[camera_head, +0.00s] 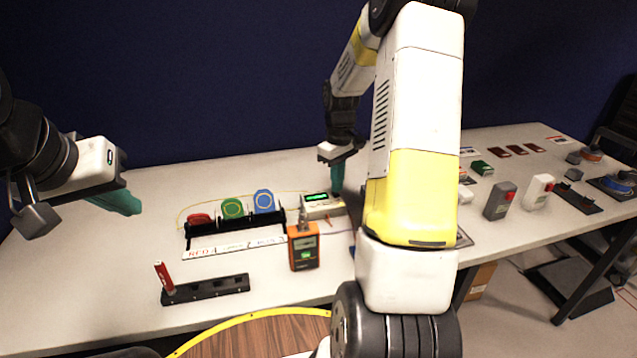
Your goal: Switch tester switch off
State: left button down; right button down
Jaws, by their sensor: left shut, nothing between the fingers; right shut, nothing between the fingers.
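A small white box (322,206) with a lit green display, which looks like the tester, sits near the middle of the table. Its switch is too small to make out or is hidden by my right gripper. My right gripper (338,178) is shut and points down at the box's right end, its teal fingertips at or just above it; contact cannot be told. My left gripper (122,203) is shut and empty, above the table at the left.
A black rack (235,226) with red, green and blue spools stands left of the box. A black holder (205,290) with a red stick is in front. Grey and white switch boxes (500,201) stand at the right, beyond my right arm.

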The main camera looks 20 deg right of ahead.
aim_at(337, 196)
jog(key=shift+f, duration=1)
dwell(0.6)
jog(key=shift+r, duration=3.5)
